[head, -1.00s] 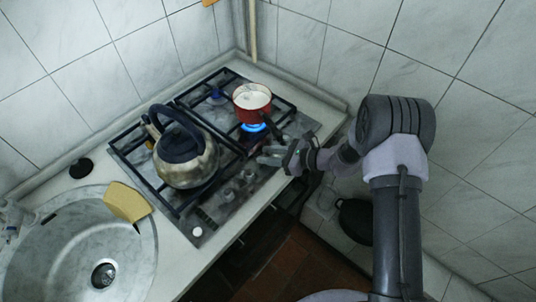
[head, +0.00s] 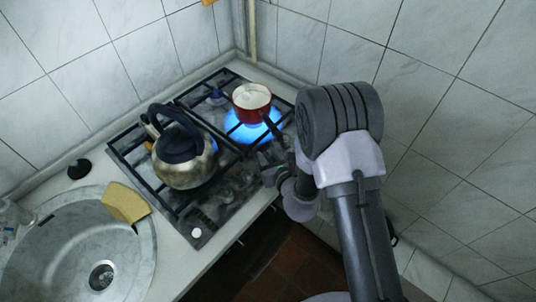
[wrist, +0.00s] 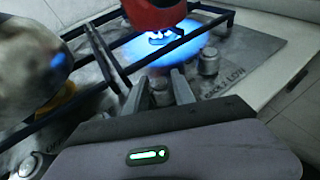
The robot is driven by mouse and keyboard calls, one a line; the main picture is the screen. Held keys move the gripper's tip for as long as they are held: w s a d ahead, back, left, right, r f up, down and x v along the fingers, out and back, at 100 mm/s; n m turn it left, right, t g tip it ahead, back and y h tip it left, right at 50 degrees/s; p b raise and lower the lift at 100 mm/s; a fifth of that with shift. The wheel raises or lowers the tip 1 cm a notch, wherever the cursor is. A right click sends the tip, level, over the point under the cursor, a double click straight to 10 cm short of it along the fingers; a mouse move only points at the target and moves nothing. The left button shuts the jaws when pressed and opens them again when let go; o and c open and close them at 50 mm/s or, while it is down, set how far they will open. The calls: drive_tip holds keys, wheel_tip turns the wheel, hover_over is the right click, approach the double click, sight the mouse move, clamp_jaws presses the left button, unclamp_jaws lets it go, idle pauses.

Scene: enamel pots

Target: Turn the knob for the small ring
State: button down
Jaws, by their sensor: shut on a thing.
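My gripper (wrist: 158,92) is shut on a grey hob knob (wrist: 160,86), which shows between its two fingers in the wrist view. In the head view my gripper (head: 266,175) is at the hob's front edge, its fingertips hard to make out. A wide blue flame (head: 249,131) burns under the red pot (head: 252,104), which holds something white. The pot's lower part (wrist: 152,14) and the flame (wrist: 165,52) also show in the wrist view. Another knob (wrist: 208,62) stands to the right of the gripped one.
Black pan grates (head: 150,180) rise above the hob. A sponge (head: 124,203) lies at the sink's rim (head: 62,203). A tiled wall is on the right.

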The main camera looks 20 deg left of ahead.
drive_tip(key=shift+m+t+h, duration=0.5)
drive_tip(key=shift+m, duration=0.1)
drive_tip(key=c, duration=1.1)
unclamp_jaws()
drive_tip(key=shift+o, duration=0.2)
